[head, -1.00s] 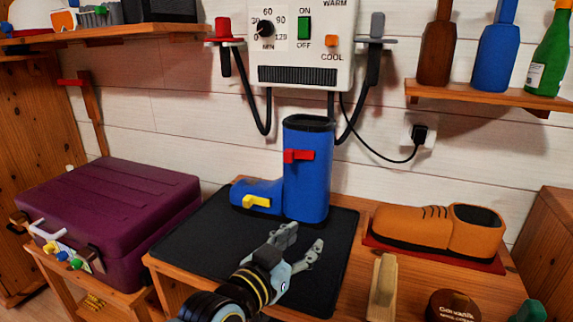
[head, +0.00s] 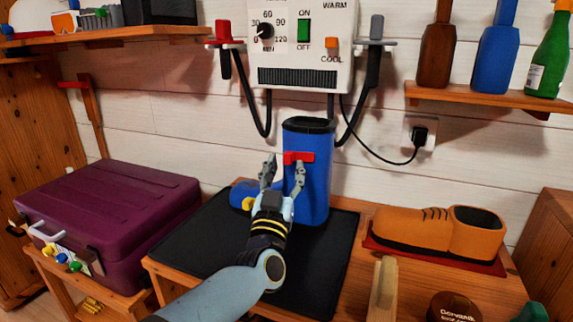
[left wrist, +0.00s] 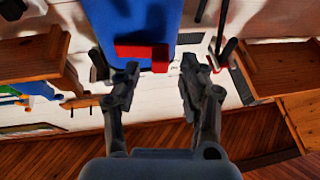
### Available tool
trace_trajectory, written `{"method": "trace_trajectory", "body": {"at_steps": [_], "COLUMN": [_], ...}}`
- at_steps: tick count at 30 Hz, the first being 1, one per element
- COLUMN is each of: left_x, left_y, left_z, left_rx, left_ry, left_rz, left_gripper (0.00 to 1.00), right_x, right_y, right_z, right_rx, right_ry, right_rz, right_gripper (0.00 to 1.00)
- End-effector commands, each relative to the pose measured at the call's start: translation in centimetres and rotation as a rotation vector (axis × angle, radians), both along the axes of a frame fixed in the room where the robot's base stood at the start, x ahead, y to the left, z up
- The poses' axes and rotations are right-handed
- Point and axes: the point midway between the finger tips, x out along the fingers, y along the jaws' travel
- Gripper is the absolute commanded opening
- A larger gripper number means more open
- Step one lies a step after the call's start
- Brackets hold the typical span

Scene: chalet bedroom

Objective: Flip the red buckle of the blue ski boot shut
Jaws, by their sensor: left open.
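The blue ski boot (head: 317,190) stands upright on the black mat (head: 335,255), its toe pointing left. Its red buckle (head: 298,157) sits high on the shaft and also shows in the left wrist view (left wrist: 138,51). My left gripper (head: 284,168) is open and empty in front of the shaft, at about the buckle's height in the head view. One fingertip is left of the shaft and the other overlaps the buckle. In the left wrist view, the buckle's right end lies between the fingertips (left wrist: 160,72); I cannot tell if they touch. My right gripper is out of view.
A purple case (head: 110,205) stands left of the mat. A brown shoe (head: 420,232) on a red mat, a brush (head: 382,288) and a round tin (head: 453,306) are at right. A white dryer panel (head: 300,55) with hanging hoses is on the wall behind.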

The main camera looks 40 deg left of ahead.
Motion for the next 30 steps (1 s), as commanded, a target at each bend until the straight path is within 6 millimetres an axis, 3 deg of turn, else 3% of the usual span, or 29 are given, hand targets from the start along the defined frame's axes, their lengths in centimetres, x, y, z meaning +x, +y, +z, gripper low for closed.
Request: {"method": "trace_trajectory", "body": {"at_steps": [6,14,24,30], "left_x": [1.6,1.7,1.6,1.7], "left_y": [0.7,0.7,0.7,0.9], "left_z": [0.6,0.7,0.7,0.7], "left_rx": [0.0,0.0,0.0,0.001], "left_ry": [0.002,0.001,0.001,-0.001], "left_rz": [-0.001,-0.001,-0.001,-0.018], "left_gripper": [0.42,0.42,0.0,0.0], "right_x": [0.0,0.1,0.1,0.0], "right_y": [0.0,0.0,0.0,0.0], "right_z": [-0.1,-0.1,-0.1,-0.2], "right_rx": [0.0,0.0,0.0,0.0], "right_ry": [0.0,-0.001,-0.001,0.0], "right_rz": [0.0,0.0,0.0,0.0], "right_gripper": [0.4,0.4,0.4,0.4]}}
